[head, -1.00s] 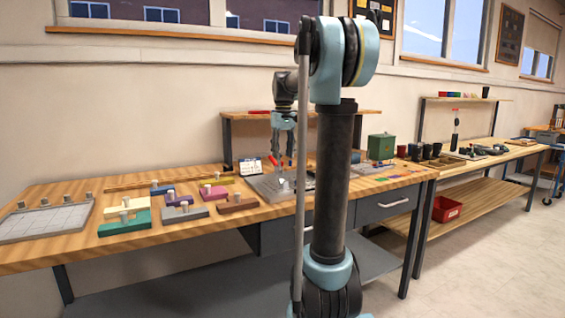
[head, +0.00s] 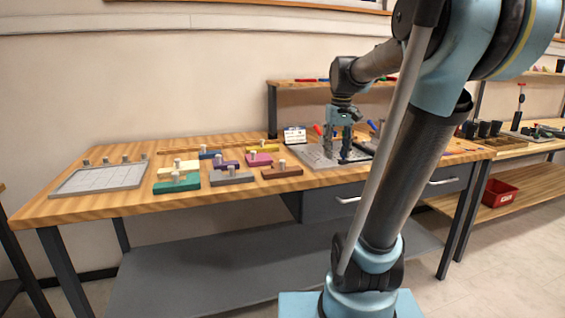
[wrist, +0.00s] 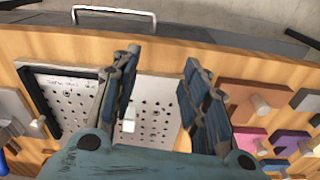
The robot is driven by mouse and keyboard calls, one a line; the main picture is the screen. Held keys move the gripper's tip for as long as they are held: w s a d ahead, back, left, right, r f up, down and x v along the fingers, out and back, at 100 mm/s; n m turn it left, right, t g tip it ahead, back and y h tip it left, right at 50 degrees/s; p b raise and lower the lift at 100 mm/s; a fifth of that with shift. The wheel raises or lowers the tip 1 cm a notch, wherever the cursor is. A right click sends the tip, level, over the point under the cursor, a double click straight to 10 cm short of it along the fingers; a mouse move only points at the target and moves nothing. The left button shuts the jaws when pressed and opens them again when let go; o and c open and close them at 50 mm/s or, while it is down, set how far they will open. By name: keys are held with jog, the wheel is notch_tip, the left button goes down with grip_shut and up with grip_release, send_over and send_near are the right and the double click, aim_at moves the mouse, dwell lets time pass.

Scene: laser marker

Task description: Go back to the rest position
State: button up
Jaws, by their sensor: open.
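My gripper (head: 338,158) hangs fingers down over the grey perforated plate (head: 310,157) on the wooden workbench. In the wrist view my gripper (wrist: 160,62) is open, with its two dark fingers wide apart and nothing between them. The pale perforated plate (wrist: 152,95) lies below, partly hidden by the fingers. A small white peg (wrist: 128,126) shows on it between the fingers. From the head view I cannot tell the exact height of the fingertips above the plate.
Several coloured blocks with knobs, including a green one (head: 176,184) and a brown one (head: 282,172), lie left of the plate. A grey gridded tray (head: 100,178) is at the far left. A raised shelf (head: 285,83) stands behind. A red bin (head: 498,192) sits on the right bench's lower shelf.

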jog(key=s+f+m+t, duration=0.1)
jog(key=s+f+m, duration=0.1)
jog(key=s+f, duration=1.7)
jog(key=shift+s+f, duration=0.25)
jog(key=shift+f, duration=0.2)
jog(key=shift+d, duration=0.1)
jog(key=shift+w+f, duration=0.2)
jog(key=shift+w, duration=0.2)
